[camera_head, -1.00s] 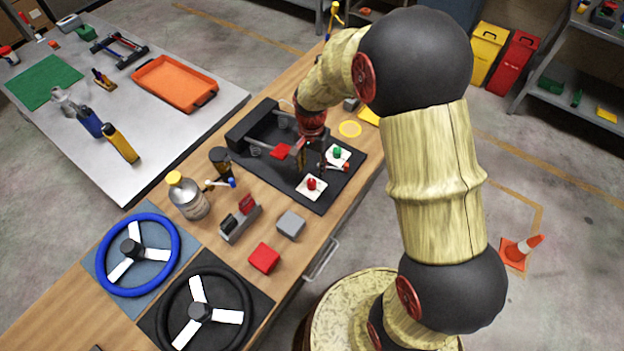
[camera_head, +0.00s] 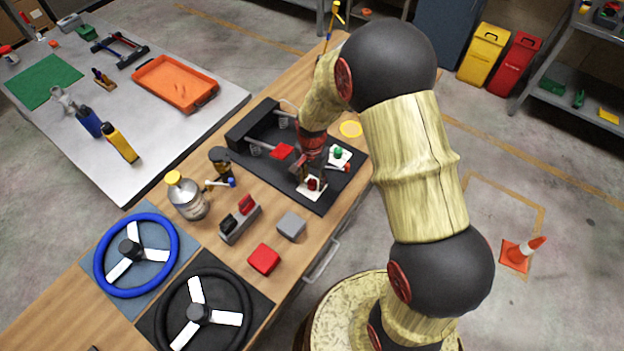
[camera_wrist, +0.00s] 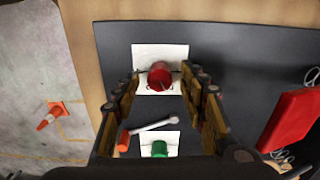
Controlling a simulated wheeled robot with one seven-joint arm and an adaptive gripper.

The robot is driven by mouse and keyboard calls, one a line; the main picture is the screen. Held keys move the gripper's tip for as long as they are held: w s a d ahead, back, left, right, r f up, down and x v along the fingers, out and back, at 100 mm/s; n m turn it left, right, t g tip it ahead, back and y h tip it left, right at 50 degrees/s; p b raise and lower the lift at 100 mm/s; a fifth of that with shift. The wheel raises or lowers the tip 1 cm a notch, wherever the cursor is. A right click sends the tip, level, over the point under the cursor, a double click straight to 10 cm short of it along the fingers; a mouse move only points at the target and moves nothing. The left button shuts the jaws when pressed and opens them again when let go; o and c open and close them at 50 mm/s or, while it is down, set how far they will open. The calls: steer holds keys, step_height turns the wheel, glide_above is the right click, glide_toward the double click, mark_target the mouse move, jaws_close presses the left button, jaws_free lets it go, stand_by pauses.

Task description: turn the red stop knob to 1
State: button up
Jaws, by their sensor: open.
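The red stop knob (camera_wrist: 160,76) stands on a white plate (camera_wrist: 146,52) on the black panel. In the head view the red knob (camera_head: 313,184) shows partly behind my gripper. My gripper (camera_wrist: 161,89) is open, its two fingers apart on the left and right of the wrist view. The knob lies between and just beyond the fingertips; I cannot tell whether they touch it. A green knob (camera_wrist: 159,149) on its own white plate shows lower in the wrist view, between the fingers. The number marks on the red knob's plate are too small to read.
A lever with an orange-red end (camera_wrist: 123,141) lies between the two plates, close to the left finger. A red pedal (camera_wrist: 290,119) is on the panel at right. A grey block (camera_head: 291,224) and red block (camera_head: 264,259) sit on the bench nearby.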

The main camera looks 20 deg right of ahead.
steer(key=shift+c, duration=0.6)
jaws_close()
steer(key=n, duration=0.5)
steer(key=shift+n+p, duration=0.4)
steer(key=n, duration=0.5)
steer(key=shift+n, duration=0.4)
steer(key=shift+n+p, duration=0.3)
steer(key=shift+o, duration=0.4)
jaws_free()
